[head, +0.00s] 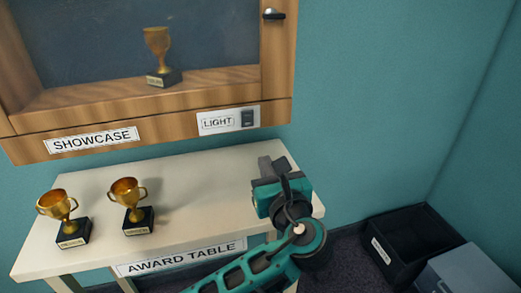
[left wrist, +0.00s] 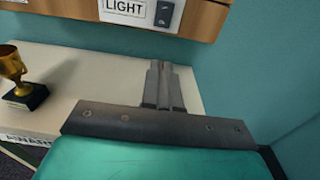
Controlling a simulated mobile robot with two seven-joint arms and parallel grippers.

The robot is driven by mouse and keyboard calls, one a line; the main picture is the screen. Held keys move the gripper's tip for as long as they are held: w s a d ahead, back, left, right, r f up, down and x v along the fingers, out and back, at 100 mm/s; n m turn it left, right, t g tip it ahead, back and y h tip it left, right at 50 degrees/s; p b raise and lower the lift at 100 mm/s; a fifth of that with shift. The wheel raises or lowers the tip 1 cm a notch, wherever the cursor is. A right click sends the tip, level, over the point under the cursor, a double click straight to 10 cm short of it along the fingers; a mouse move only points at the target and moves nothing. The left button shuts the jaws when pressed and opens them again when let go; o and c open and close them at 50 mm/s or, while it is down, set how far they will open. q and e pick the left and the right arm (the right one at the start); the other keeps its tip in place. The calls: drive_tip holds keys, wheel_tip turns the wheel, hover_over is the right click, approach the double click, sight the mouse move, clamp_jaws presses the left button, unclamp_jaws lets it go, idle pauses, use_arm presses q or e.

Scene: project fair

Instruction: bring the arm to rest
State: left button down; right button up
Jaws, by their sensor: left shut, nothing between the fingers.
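My left gripper (head: 270,166) is above the right end of the award table (head: 190,185) in the head view. Its grey fingers are shut and empty, and they also show in the left wrist view (left wrist: 164,85). The teal left arm comes in from the bottom of the head view. The gripper is apart from the trophies. My right gripper is not in view.
Two gold trophies stand upright on the table, one at the left (head: 65,218) and one right of it (head: 131,205). A third trophy (head: 158,55) stands in the wooden showcase (head: 160,122), above a light switch (head: 247,118). A black bin (head: 400,245) is on the floor at right.

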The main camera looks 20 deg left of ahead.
use_arm(q)
drive_tip(key=shift+v, duration=0.85)
drive_tip(key=shift+f, duration=0.15)
drive_tip(key=s+f+n+g+h, duration=0.2)
drive_tip(key=f+n+h, duration=0.2)
drive_tip(key=f, duration=0.5)
drive_tip(key=s+f+n+g+h, duration=0.1)
drive_tip(key=s+f+n+h, duration=0.25)
drive_tip(key=f, duration=0.55)
drive_tip(key=s+a+f+n+h, duration=0.2)
drive_tip(key=s+f+n, duration=0.2)
drive_tip(key=n, duration=0.5)
drive_tip(key=s+a+f+n+h, duration=0.2)
drive_tip(key=s+a+f+n, duration=0.1)
drive_tip(key=s+n, duration=0.5)
drive_tip(key=shift+a+f+n+g, duration=0.3)
drive_tip(key=shift+f+n, duration=0.3)
drive_tip(key=shift+n, duration=0.45)
